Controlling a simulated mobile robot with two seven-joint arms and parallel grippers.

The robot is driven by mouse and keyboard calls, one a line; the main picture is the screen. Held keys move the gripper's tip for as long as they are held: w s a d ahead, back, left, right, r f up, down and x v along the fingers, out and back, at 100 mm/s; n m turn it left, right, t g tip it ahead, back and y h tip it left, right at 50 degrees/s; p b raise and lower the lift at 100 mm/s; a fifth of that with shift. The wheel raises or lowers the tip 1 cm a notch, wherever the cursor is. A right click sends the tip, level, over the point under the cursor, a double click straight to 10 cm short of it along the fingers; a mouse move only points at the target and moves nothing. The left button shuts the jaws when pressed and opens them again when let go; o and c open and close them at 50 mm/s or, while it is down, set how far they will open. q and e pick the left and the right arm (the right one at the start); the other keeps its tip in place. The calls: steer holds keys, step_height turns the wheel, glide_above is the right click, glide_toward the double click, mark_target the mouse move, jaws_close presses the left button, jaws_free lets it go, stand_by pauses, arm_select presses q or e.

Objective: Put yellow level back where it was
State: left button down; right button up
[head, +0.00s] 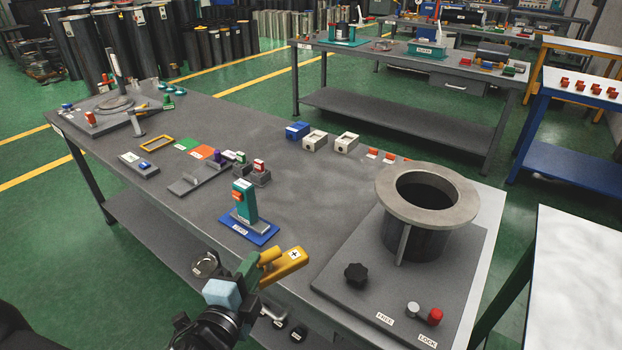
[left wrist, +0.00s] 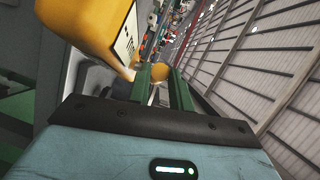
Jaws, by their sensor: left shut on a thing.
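The yellow level (head: 289,259) is a yellow block with a white marked label. My left gripper (head: 258,268) holds it, tilted, above the front edge of the grey table (head: 310,218). In the left wrist view the level (left wrist: 90,32) fills the upper left, and a yellow part of it shows between the green fingers of the gripper (left wrist: 162,92). An empty yellow outline frame (head: 157,144) lies on the left part of the table; whether it is the level's place I cannot tell. My right gripper is not in view.
A teal device (head: 244,204) stands upright on a blue mat, just beyond the level. A flanged cylinder (head: 428,196) stands on a grey plate at the right, with a black knob (head: 356,275) near it.

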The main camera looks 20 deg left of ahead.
arm_select(q)
steer(key=shift+w, duration=0.3)
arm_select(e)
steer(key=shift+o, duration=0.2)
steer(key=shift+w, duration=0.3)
arm_select(q)
steer(key=shift+w, duration=0.15)
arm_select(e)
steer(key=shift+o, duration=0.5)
arm_select(q)
steer(key=shift+w+f, duration=0.1)
steer(key=shift+w, duration=0.25)
steer(key=w+d+f, duration=0.1)
steer(key=w+d, duration=0.1)
steer(key=w, duration=2.2)
steer(key=shift+m+h, duration=0.4)
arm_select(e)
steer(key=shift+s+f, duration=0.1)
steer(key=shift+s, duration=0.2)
arm_select(q)
steer(key=shift+s+d, duration=0.1)
